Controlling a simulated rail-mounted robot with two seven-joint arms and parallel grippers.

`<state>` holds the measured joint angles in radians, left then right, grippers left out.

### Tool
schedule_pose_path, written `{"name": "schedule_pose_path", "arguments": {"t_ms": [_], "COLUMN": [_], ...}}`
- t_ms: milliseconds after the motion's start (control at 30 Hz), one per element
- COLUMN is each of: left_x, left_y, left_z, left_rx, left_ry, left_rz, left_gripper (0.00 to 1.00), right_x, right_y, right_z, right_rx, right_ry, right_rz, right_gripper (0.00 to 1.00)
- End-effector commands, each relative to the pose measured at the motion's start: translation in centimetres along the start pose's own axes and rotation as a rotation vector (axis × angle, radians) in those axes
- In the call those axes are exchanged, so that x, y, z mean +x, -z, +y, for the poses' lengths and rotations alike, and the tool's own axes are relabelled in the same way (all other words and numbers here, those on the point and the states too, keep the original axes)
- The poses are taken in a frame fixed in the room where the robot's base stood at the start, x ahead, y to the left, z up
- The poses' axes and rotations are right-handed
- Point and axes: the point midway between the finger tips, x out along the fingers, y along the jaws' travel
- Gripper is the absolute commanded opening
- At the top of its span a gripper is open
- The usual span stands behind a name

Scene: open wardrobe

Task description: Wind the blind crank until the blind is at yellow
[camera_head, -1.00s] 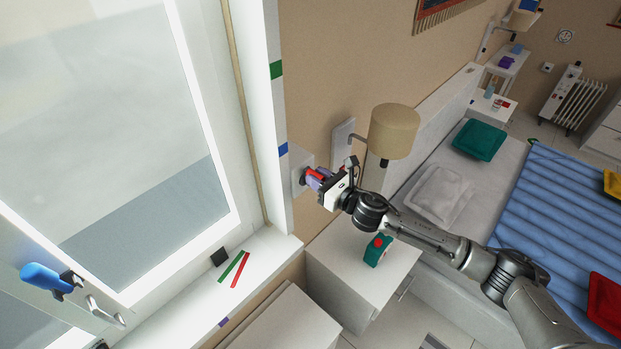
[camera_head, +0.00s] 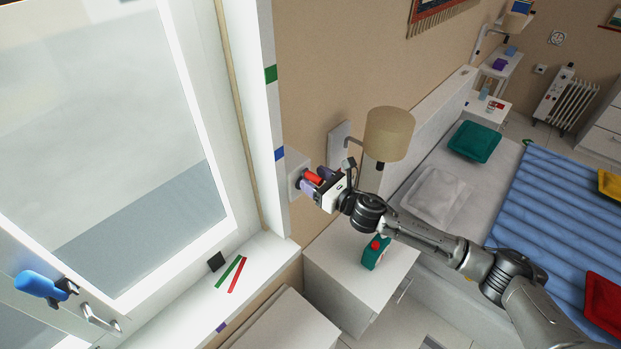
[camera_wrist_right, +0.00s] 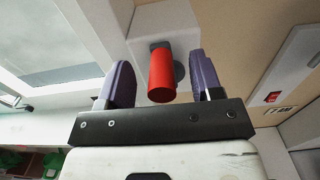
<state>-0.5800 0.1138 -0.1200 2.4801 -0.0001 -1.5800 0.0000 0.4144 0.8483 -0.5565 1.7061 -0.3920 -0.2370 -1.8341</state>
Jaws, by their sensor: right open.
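The blind crank has a red handle (camera_head: 313,179) and sits on a white wall box (camera_head: 297,172) right of the window frame. In the right wrist view the red handle (camera_wrist_right: 161,77) lies between the two purple fingers, with a visible gap on each side. My right gripper (camera_wrist_right: 160,85) is open around it; the head view also shows this gripper (camera_head: 314,182) at the crank. The window (camera_head: 100,130) has a pale upper area and a greyer lower area; I cannot tell which part is blind. The frame carries a green mark (camera_head: 271,73) and a blue mark (camera_head: 279,153). No yellow mark shows.
A lamp (camera_head: 389,133) hangs on the wall close to my right wrist. A nightstand (camera_head: 345,265) with a green and red object (camera_head: 375,252) stands below the arm. Green and red strips lie on the sill (camera_head: 262,255).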

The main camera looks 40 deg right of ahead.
Motion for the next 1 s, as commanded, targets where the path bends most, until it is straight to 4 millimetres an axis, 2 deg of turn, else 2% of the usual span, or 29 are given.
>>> {"name": "schedule_pose_path", "arguments": {"t_ms": [167, 800, 1000], "left_x": [0.0, 0.7, 0.9], "left_y": [0.0, -0.3, -0.3], "left_z": [0.1, -0.3, -0.3], "left_rx": [-0.002, 0.012, 0.011], "left_ry": [-0.002, 0.009, 0.009], "left_rz": [0.000, -0.002, -0.002], "left_gripper": [0.00, 0.00, 0.00], "right_x": [-0.5, -6.5, -7.7], "right_y": [0.1, 0.2, 0.1], "right_z": [0.0, 0.0, 0.0], "right_rx": [0.000, -0.001, 0.000], "right_ry": [0.000, 0.000, 0.000], "right_rz": [0.001, 0.002, 0.001], "right_gripper": [0.60, 0.60, 0.60]}}
